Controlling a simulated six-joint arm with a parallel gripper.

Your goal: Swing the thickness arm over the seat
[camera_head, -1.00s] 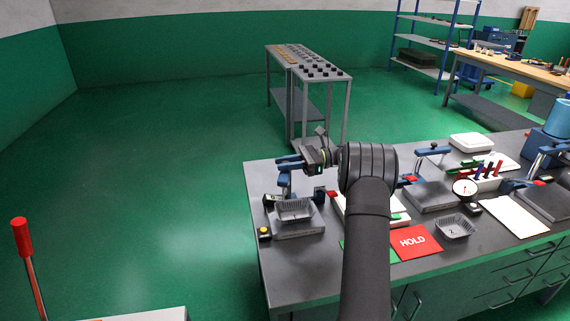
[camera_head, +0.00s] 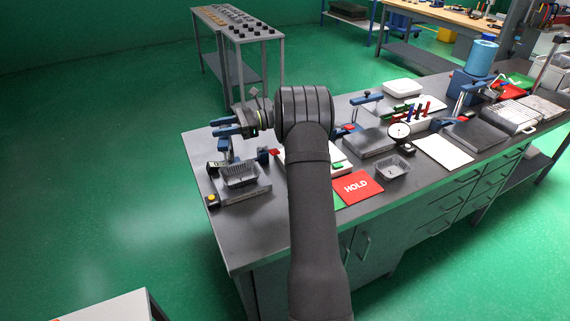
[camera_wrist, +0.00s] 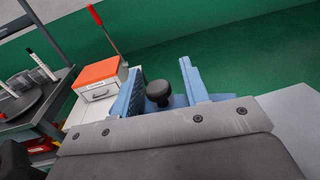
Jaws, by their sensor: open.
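The left station on the bench has a grey base, a blue upright (camera_head: 225,150) and a ribbed foil tray (camera_head: 240,175) on its seat. My gripper (camera_head: 224,127) points left above this station, its blue jaws apart. In the wrist view the open jaws (camera_wrist: 160,88) stand on both sides of a round black knob (camera_wrist: 158,90) on a blue part. I cannot tell whether they touch it. The knob appears to belong to the thickness arm; that arm's full outline is hidden by my gripper in the head view.
A red HOLD card (camera_head: 357,187) and a second foil tray (camera_head: 392,169) lie right of my arm. A dial gauge (camera_head: 399,131) and a grey plate (camera_head: 370,142) stand further right. An orange-topped box (camera_wrist: 98,78) shows in the wrist view.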

